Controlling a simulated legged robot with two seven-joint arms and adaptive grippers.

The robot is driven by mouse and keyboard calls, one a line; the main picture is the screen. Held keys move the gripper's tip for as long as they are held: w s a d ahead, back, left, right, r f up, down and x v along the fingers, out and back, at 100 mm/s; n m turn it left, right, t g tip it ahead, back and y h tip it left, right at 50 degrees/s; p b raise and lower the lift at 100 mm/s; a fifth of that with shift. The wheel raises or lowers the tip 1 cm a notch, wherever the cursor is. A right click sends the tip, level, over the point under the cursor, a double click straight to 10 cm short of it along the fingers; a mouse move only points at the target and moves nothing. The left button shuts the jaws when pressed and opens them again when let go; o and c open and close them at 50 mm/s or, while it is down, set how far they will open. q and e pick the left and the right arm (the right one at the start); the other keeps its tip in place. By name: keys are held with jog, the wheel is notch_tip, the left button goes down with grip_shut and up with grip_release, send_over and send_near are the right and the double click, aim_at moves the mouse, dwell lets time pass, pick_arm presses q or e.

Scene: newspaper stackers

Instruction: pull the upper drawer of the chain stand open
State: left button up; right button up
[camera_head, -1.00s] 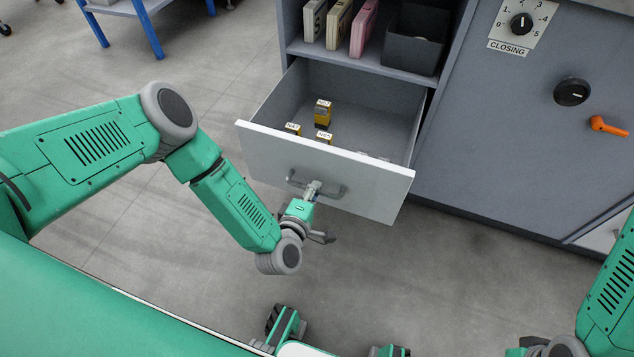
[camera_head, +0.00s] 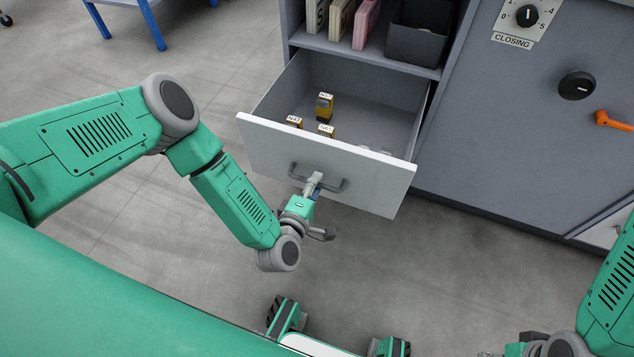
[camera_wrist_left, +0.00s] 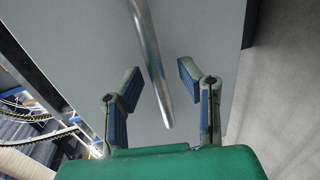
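The upper drawer (camera_head: 330,160) stands well out from the grey chain stand (camera_head: 292,38), with its pale front towards me. Its dark bar handle (camera_head: 336,186) runs across the middle of the front. My left gripper (camera_head: 313,186) is at this handle in the head view. In the left wrist view the handle bar (camera_wrist_left: 149,50) passes between the two blue-padded fingers of the left gripper (camera_wrist_left: 160,82), with a gap visible on each side. The fingers are apart. My right gripper (camera_head: 528,345) is partly cut off at the bottom right, and its fingers are unclear.
To the right, a grey cabinet has a dial (camera_head: 526,16) and an orange handle (camera_head: 612,121). Open floor lies left.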

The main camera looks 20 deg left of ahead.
pick_arm(q)
jog(key=v, duration=1.1)
jog(key=shift+f, duration=0.1)
jog(key=s+d+r+m+g+h+p, duration=0.3)
jog(key=s+d+m+g+h+p, duration=0.15)
jog(key=m+g, duration=0.4)
jog(key=s+a+r+m+g+y+p, duration=0.2)
jog(key=s+a+r+m+g, duration=0.1)
jog(key=a, duration=0.5)
jog(key=s+a+r+m+g+y+p, duration=0.2)
jog(key=s+a+r+m, duration=0.3)
jog(key=s+a, duration=0.3)
jog(key=shift+m+g+y, duration=0.55)
jog(key=shift+m+g, duration=0.2)
jog(key=shift+m, duration=0.1)
